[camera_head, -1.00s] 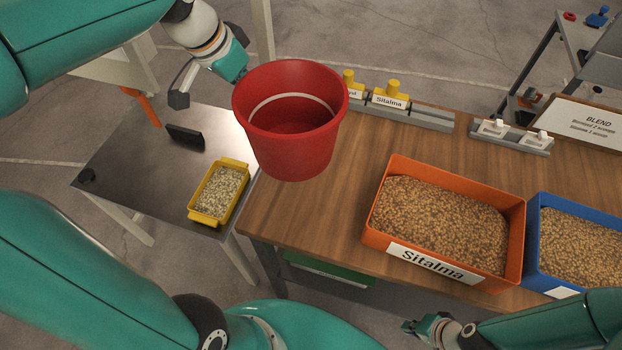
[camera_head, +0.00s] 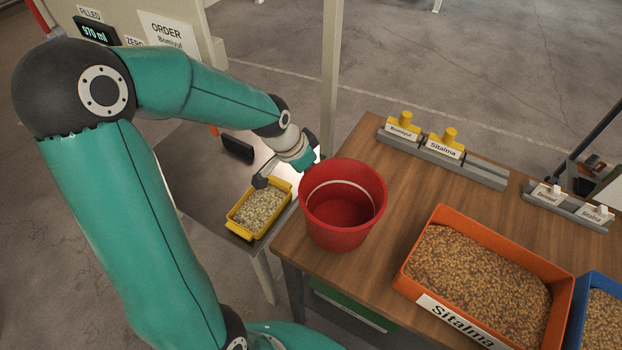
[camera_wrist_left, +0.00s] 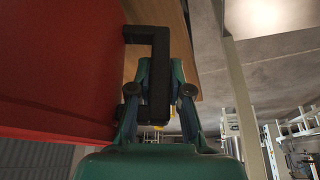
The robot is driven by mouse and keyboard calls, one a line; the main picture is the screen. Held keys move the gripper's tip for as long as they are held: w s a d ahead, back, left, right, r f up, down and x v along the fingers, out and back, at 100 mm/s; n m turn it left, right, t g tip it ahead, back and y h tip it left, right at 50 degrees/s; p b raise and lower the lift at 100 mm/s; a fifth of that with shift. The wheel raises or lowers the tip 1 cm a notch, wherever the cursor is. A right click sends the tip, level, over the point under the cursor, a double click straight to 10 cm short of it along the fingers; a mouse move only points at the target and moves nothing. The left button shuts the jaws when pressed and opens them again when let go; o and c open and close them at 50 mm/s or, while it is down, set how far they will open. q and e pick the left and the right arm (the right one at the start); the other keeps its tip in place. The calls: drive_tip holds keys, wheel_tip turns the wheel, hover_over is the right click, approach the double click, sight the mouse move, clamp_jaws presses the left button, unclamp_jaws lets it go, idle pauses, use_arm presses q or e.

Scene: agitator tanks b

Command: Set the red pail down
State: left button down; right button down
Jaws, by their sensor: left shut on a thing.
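The red pail (camera_head: 343,228) is upright at the left end of the wooden table (camera_head: 375,275). Its inside looks empty, with a pale ring line around the wall. I cannot tell whether its base touches the tabletop or hangs just above it. My left gripper (camera_head: 302,162) is at the pail's upper left side. In the left wrist view, the gripper (camera_wrist_left: 160,78) is shut on a black bracket handle (camera_wrist_left: 158,42) at the side of the pail (camera_wrist_left: 60,70). My right gripper is not in view.
An orange Sitalma bin (camera_head: 427,219) of pellets stands right of the pail, with a blue bin (camera_head: 578,312) beyond. A rack (camera_head: 475,174) with yellow-topped pieces lies behind. A yellow tray (camera_head: 242,234) sits on the metal table to the left.

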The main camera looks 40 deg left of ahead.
use_arm(q)
drive_tip(key=shift+f, duration=1.85)
drive_tip(key=c, duration=1.1)
unclamp_jaws()
drive_tip(key=d+v, duration=0.1)
drive_tip(key=v, duration=1.1)
drive_tip(key=shift+a, duration=0.4)
